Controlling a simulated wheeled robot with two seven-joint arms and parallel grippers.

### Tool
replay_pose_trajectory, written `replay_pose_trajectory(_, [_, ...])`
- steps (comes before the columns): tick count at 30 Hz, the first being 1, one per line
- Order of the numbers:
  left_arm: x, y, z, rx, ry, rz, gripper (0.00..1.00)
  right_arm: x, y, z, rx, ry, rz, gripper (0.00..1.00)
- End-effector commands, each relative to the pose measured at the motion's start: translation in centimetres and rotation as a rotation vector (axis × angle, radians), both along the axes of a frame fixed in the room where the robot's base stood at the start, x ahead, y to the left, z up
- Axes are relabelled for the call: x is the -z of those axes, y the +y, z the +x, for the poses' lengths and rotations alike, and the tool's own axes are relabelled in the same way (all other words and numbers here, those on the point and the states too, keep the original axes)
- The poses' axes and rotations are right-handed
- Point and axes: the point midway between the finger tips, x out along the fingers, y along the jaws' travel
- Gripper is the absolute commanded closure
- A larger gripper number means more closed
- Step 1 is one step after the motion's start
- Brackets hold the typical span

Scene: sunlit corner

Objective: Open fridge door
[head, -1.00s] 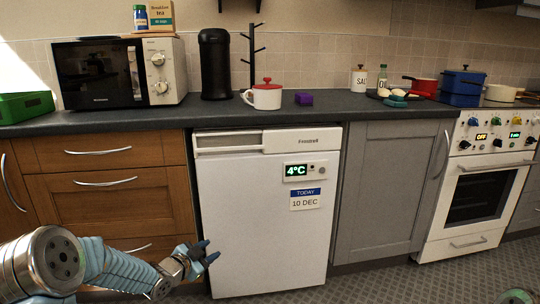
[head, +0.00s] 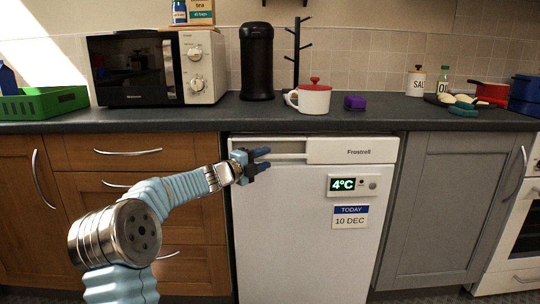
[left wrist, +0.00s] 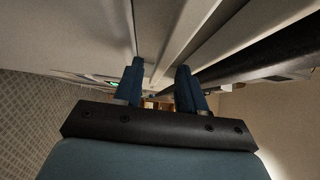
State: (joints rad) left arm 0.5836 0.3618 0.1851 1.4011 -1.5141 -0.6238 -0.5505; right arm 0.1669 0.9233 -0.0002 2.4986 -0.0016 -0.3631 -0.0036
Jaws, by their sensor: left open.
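The white fridge (head: 300,230) stands under the dark worktop, and its door is shut. A recessed handle strip (head: 288,147) runs along the upper left of its front. A "4°C" display and a date label are on the door. My left gripper (head: 262,160) is at the upper left of the fridge front, at handle height, with its fingers apart and pointing right. In the left wrist view, the open fingers (left wrist: 161,85) lie close along the fridge front, with the handle ledge (left wrist: 185,35) beside them. Nothing shows between the fingers; contact with the handle cannot be told. My right gripper is not in view.
Wooden drawers (head: 120,165) stand left of the fridge, a grey cupboard (head: 450,210) to its right, then a white oven (head: 518,225). The worktop holds a microwave (head: 130,70), a black canister (head: 257,62) and a white teapot (head: 312,97). The floor before the fridge looks clear.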

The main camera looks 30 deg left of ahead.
Motion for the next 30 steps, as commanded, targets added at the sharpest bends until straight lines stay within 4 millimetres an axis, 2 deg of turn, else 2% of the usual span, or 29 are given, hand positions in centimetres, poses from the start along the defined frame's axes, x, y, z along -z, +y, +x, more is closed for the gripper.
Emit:
replay_pose_trajectory(3, [-0.1, -0.4, 1.8, 0.001, 0.000, 0.000, 0.60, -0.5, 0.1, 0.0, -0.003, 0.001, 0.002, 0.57])
replay_pose_trajectory(6, [-0.1, -0.6, 2.6, 0.000, 0.001, -0.001, 0.60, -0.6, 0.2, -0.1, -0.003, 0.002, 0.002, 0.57])
replay_pose_trajectory(16, [0.0, -0.7, 3.1, -0.001, 0.000, -0.001, 0.60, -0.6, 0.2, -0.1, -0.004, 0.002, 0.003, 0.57])
replay_pose_trajectory(17, [0.0, -0.7, 3.1, -0.001, 0.000, -0.001, 0.61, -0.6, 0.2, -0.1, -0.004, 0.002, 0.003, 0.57])
replay_pose_trajectory(24, [0.0, -0.7, 3.1, -0.001, 0.001, -0.001, 0.98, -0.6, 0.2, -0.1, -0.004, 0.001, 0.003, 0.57])
replay_pose_trajectory(30, [0.1, -0.7, 3.0, -0.001, 0.001, -0.001, 1.00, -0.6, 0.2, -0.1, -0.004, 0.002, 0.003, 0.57])
